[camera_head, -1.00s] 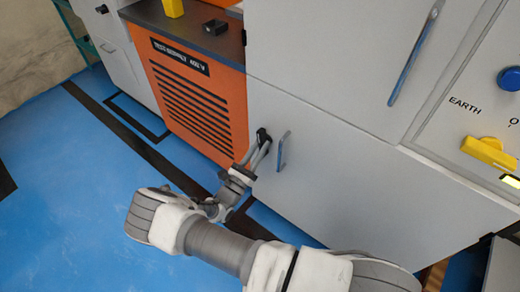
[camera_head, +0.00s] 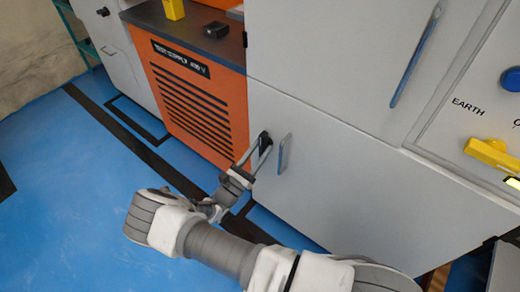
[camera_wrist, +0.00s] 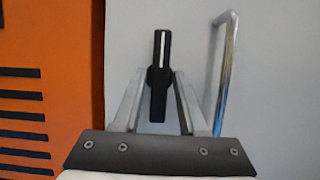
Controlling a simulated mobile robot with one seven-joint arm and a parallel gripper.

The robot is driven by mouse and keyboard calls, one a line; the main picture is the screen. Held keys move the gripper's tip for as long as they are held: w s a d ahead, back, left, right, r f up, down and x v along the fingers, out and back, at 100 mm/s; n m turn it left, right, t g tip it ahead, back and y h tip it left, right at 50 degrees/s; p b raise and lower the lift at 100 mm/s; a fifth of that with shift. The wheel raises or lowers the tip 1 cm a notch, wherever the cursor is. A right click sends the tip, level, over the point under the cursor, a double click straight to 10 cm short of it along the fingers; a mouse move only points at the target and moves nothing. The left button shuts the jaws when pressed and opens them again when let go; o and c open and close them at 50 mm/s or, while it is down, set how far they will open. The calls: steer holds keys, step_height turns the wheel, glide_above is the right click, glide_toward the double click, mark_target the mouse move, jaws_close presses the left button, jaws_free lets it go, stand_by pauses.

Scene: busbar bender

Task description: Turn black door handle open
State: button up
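The black door handle (camera_wrist: 160,62) is upright on a grey cabinet door, with a white stripe along its upper part and a round hub. In the head view the handle (camera_head: 264,139) is small and partly hidden by my gripper (camera_head: 258,155). In the wrist view my gripper (camera_wrist: 160,75) is open, with one finger on each side of the handle's hub and lower part. Gaps show between the fingers and the handle's shaft. I cannot tell whether the fingertips touch the hub or the door. The door (camera_head: 345,165) looks closed.
A metal pull bar (camera_head: 283,153) stands out from the door just right of my gripper, also in the wrist view (camera_wrist: 226,70). An orange vented cabinet (camera_head: 195,95) adjoins on the left. Blue floor (camera_head: 70,210) lies open at left.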

steer(key=shift+o, duration=0.6)
steer(key=p+v, duration=0.1)
steer(key=v, duration=1.6)
steer(key=shift+f, duration=0.2)
steer(key=shift+a+r, duration=0.1)
steer(key=shift+a, duration=0.05)
